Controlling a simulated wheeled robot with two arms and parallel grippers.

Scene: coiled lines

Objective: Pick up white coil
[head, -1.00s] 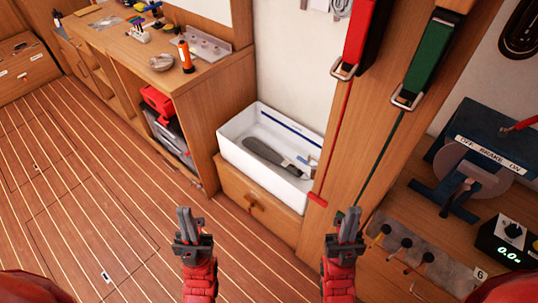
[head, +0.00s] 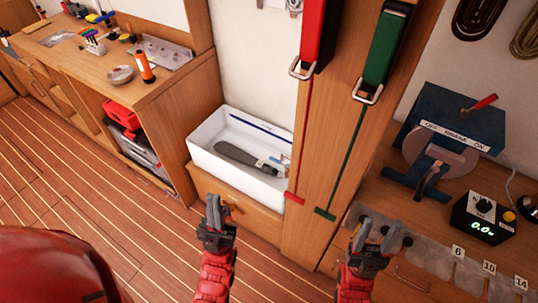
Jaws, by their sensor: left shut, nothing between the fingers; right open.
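I see no clear white coil. A dark coil (head: 482,14) and an olive coil (head: 526,40) hang on the wall at the top right, both cut by the picture edge. My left gripper (head: 214,207) is shut and empty, in front of the drawer below the white bin. My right gripper (head: 377,234) is open and empty, in front of the bench with the numbered strip. Both grippers are well below the coils and apart from them.
The white bin (head: 207,152) holds a dark flat tool (head: 238,153). A blue winch-like device (head: 458,118) and a black display box (head: 482,218) stand on the right bench. Red (head: 320,35) and green (head: 387,45) straps hang on the wooden post. Floor (head: 60,185) is open at left.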

